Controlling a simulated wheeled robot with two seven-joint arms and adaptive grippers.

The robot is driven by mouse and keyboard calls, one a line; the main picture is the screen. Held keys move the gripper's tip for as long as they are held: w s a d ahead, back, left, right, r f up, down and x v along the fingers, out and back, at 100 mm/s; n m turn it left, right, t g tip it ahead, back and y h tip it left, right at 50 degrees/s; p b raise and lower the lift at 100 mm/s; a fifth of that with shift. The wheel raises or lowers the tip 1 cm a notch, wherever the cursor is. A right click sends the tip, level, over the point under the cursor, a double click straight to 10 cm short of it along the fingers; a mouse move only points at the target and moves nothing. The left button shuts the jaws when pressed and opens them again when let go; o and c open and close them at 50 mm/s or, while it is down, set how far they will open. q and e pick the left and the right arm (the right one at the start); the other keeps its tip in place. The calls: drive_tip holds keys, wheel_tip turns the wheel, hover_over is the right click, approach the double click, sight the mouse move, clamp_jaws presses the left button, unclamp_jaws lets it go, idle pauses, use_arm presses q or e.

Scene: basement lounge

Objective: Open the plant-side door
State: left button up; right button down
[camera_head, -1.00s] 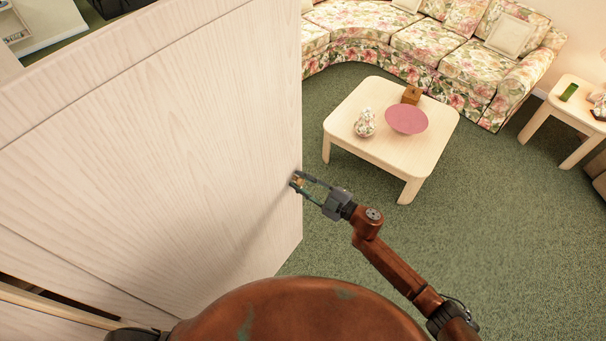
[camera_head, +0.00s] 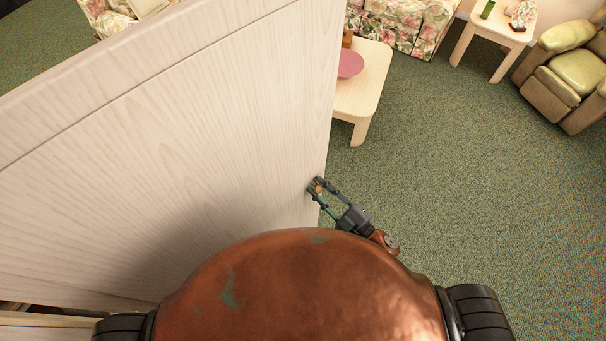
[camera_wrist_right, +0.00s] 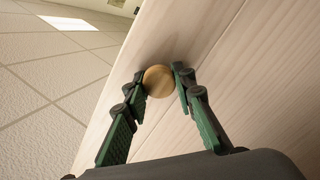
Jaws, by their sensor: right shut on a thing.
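The pale wood door (camera_head: 190,150) fills the left half of the head view and stands swung out from its frame, part of which shows at the lower left. My right gripper (camera_head: 316,186) is at the door's free edge, shut on a small round knob. In the right wrist view the round wooden knob (camera_wrist_right: 158,81) sits between the two green-padded fingers, close against the door face (camera_wrist_right: 200,60). The left gripper is not in view. No plant shows in these frames.
A light wood coffee table (camera_head: 367,90) with a pink bowl (camera_head: 350,63) stands beyond the door. A floral sofa (camera_head: 405,22), a side table (camera_head: 512,32) and a green armchair (camera_head: 570,75) are farther back. Green carpet (camera_head: 450,170) to the right is clear.

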drive_tip(key=shift+m+t+h, duration=0.5)
drive_tip(key=shift+m+h, duration=0.1)
drive_tip(key=shift+h, duration=0.1)
drive_tip(key=shift+v, duration=2.85)
drive_tip(key=shift+r, duration=0.15)
drive_tip(key=c, duration=1.6)
unclamp_jaws()
drive_tip(key=shift+s+d, duration=0.15)
drive_tip(key=shift+s, duration=0.1)
drive_tip(key=v, duration=1.1)
drive_tip(key=shift+s+d, duration=0.1)
drive_tip(key=shift+s, duration=0.15)
drive_tip(key=shift+w, duration=0.15)
drive_tip(key=x, duration=1.1)
drive_tip(key=shift+w+a, duration=0.2)
drive_tip(key=shift+w, duration=0.05)
